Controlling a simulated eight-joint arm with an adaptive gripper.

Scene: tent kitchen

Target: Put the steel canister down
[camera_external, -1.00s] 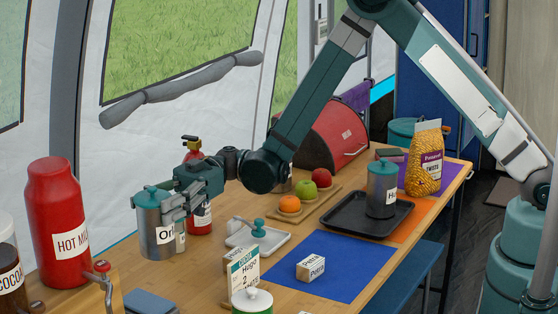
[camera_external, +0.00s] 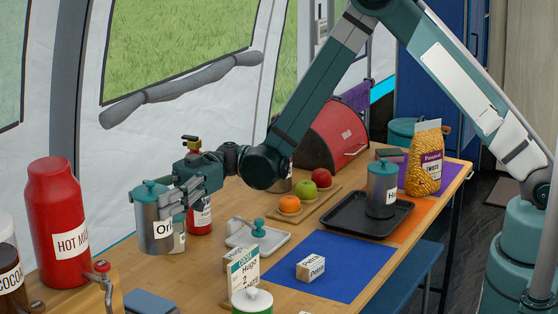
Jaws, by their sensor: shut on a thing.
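A steel canister (camera_external: 148,228) with a teal lid and a partly hidden white label is at the left of the table. My gripper (camera_external: 181,201) is shut on it from the right side and holds it upright. I cannot tell for sure how far its base is above the table. A second steel canister (camera_external: 381,196) with a teal lid and a white label stands on the black tray (camera_external: 345,226) at the right.
A red bottle (camera_external: 57,215) and a cocoa jar (camera_external: 10,268) stand left of the held canister.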

